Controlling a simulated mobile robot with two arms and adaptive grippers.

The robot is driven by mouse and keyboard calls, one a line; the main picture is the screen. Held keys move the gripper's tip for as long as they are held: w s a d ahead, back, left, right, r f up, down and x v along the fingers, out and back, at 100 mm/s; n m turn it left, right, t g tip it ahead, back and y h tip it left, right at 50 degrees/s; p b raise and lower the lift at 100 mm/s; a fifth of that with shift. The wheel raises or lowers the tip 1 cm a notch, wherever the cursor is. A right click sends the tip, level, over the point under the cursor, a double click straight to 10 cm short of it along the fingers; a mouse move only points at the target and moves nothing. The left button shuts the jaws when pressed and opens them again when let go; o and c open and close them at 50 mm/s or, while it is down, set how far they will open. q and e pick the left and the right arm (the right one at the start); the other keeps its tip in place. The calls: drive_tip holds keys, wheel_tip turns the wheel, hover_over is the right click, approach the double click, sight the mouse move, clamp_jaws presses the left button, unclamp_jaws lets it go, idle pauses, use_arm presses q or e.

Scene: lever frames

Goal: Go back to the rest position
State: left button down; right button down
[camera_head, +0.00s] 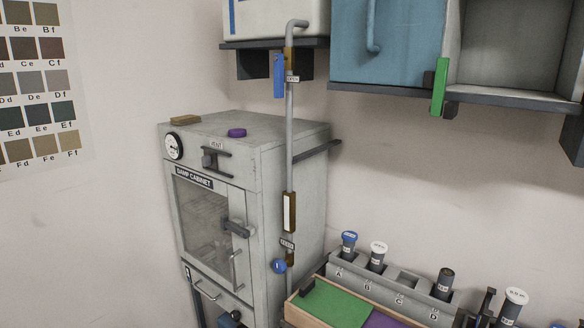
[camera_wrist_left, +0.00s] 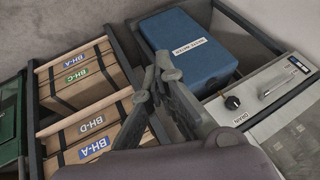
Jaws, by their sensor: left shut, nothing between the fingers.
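My left gripper (camera_wrist_left: 160,75) shows in the left wrist view. Its fingers are together with nothing between them. It is over a low area with wooden boxes (camera_wrist_left: 85,75) on the left and a blue lidded box (camera_wrist_left: 188,48) on the right. I cannot tell how high it is above them. No gripper can be made out in the head view, and my right gripper is in neither view.
A grey damp cabinet (camera_head: 290,190) stands against the wall, its door closed, beside a vertical pipe (camera_head: 290,140). A lettered rack (camera_head: 345,268) holds several capped tubes. Wall cupboards (camera_head: 385,45) hang above. In the wrist view, a drain panel (camera_wrist_left: 262,100) carries a black knob.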

use_arm(q)
drive_tip(key=s+f+n+g+b, duration=0.1)
drive_tip(key=s+f+g, duration=0.1)
drive_tip(key=s+f, duration=0.8)
drive_tip(key=s+f+n+g, duration=0.1)
drive_tip(key=s+f, duration=0.4)
drive_tip(key=s, duration=0.8)
drive_tip(key=s+f+n+g, duration=0.1)
drive_tip(key=s+f, duration=0.2)
drive_tip(key=s, duration=0.9)
drive_tip(key=s+f+n+g+b, duration=0.1)
drive_tip(key=s+f+n+g, duration=0.1)
drive_tip(key=s, duration=1)
drive_tip(key=shift+s+d+f, duration=0.15)
drive_tip(key=shift+d+f, duration=0.05)
drive_tip(key=shift+f, duration=0.65)
